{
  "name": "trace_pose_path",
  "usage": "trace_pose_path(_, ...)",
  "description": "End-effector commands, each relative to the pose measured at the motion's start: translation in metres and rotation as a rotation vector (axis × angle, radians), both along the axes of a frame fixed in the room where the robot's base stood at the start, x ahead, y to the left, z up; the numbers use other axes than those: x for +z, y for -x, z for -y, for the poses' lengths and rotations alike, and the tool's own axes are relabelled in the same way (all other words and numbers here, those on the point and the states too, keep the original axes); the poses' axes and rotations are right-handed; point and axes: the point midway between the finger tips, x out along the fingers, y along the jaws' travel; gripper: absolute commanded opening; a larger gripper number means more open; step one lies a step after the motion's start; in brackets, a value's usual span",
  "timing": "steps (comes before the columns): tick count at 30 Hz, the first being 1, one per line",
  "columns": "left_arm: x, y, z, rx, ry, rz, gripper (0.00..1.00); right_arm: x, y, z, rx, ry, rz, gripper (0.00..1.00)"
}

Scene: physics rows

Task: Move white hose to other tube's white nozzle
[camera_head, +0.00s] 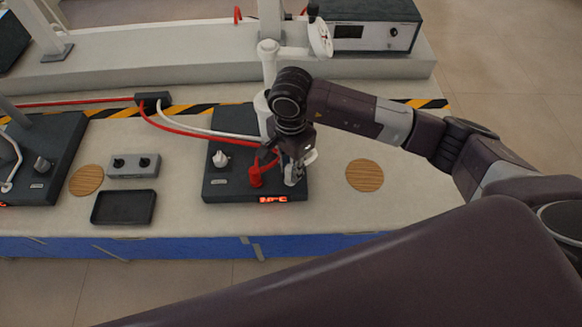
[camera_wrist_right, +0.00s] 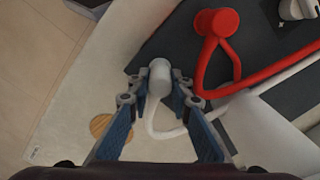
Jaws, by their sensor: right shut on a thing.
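The white hose (camera_head: 195,129) runs from a black block to the middle black device, beside the red hose (camera_head: 190,132). My right gripper (camera_head: 293,174) is low over that device's front right. In the right wrist view my gripper (camera_wrist_right: 160,92) has its fingers around the white hose's end piece (camera_wrist_right: 159,76), with the white tube (camera_wrist_right: 158,131) curving away below it. A red nozzle (camera_head: 257,174) with the red hose on it stands just left of the gripper; it also shows in the wrist view (camera_wrist_right: 217,29). My gripper partly hides the white end in the head view. My left gripper is out of view.
The black device (camera_head: 215,190) has a white knob (camera_head: 220,159). A wooden disc (camera_head: 364,175) lies to its right. A grey two-knob box (camera_head: 134,165) and black tray (camera_head: 123,207) lie left. A second black device (camera_head: 50,165) stands at far left. A white stand (camera_head: 268,65) rises behind.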

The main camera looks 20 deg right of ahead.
Motion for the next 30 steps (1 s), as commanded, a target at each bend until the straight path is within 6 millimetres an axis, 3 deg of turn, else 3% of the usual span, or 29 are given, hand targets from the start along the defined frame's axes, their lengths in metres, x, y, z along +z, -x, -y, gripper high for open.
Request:
trace_pose_path(18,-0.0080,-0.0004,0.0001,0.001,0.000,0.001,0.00,-0.0043,-0.0004,0.0002,0.000,0.000,0.001,0.00)
trace_pose_path(19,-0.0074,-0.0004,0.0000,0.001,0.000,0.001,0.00,-0.0037,-0.0004,0.0001,0.000,0.000,0.001,0.21)
trace_pose_path(24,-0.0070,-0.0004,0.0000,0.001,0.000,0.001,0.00,-0.0035,-0.0001,0.0001,0.000,0.000,0.000,0.40)
trace_pose_path(30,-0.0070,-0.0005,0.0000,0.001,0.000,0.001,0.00,-0.0036,0.0000,0.0000,0.000,0.000,0.000,0.40)
